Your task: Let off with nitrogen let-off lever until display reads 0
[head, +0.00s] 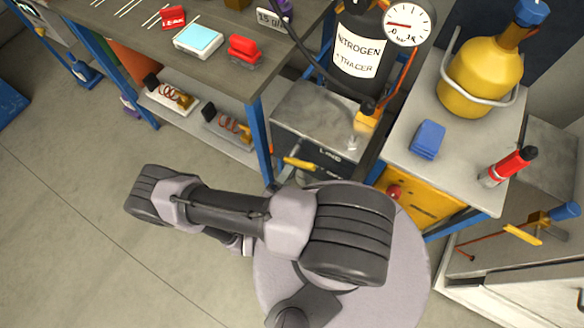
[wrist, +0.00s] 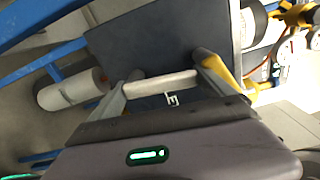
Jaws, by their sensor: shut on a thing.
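In the wrist view my gripper (wrist: 163,88) is shut on a pale bar-like lever (wrist: 158,79) in front of a dark panel (wrist: 170,40). Part of a white label with the letters "ET" (wrist: 170,98) shows just beside it. A yellow piece (wrist: 216,72) shows by the right finger. In the head view my arm hides the gripper; a yellow-handled lever (head: 299,163) sticks out from the dark box front. The nitrogen bottle (head: 359,50) stands above. A round gauge (head: 407,24) has its red needle pointing left; its value is too small to read.
A workbench (head: 225,75) with a cyan-screen device (head: 198,38) and red items is at the upper left. A grey-topped cart (head: 455,150) with a yellow bottle (head: 480,70), blue block (head: 427,139) and red torch (head: 508,166) is on the right.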

